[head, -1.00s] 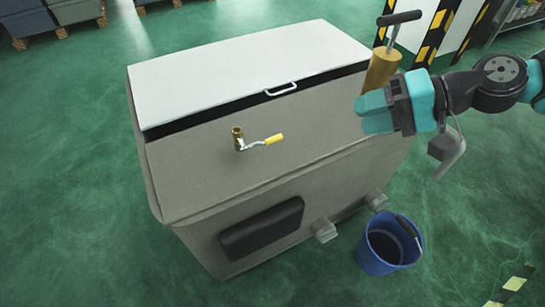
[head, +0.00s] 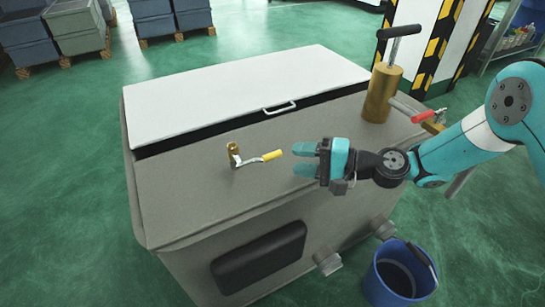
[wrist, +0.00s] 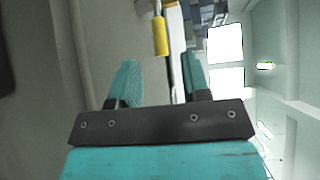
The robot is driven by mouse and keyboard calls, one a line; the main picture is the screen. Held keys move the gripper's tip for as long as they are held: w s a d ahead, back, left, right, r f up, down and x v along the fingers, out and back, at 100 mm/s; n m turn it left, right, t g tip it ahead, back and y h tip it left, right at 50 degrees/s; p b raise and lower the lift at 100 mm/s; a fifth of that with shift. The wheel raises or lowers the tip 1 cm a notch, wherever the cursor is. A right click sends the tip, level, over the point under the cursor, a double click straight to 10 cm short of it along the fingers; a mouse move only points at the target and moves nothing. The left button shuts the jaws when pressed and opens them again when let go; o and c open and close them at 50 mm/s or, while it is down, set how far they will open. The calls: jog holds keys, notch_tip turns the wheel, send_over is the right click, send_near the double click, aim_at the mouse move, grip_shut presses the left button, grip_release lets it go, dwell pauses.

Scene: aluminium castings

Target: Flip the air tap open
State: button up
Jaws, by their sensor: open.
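The air tap (head: 234,155) is a brass fitting standing on the grey top of the machine. Its silver lever ends in a yellow grip (head: 272,155) that points right, toward my gripper. My gripper (head: 293,160) is open and empty, just right of the yellow grip and apart from it, with its teal fingers pointing left. In the wrist view the yellow grip (wrist: 161,36) shows ahead of the two fingers (wrist: 158,75), between them. Most of the brass body is cut off at the top of that view.
A white lid with a handle (head: 279,108) covers the back of the machine. A brass cylinder with a black T-handle (head: 381,95) stands at the right rear, with a red-handled lever (head: 424,117) beside it. A blue bucket (head: 399,278) stands on the floor at front right.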

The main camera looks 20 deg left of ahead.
aim_at(271, 156)
jog(key=a, duration=0.4)
jog(key=a+f, duration=0.1)
jog(key=a, duration=0.2)
jog(key=shift+s+a, duration=0.1)
jog(key=shift+s, duration=0.2)
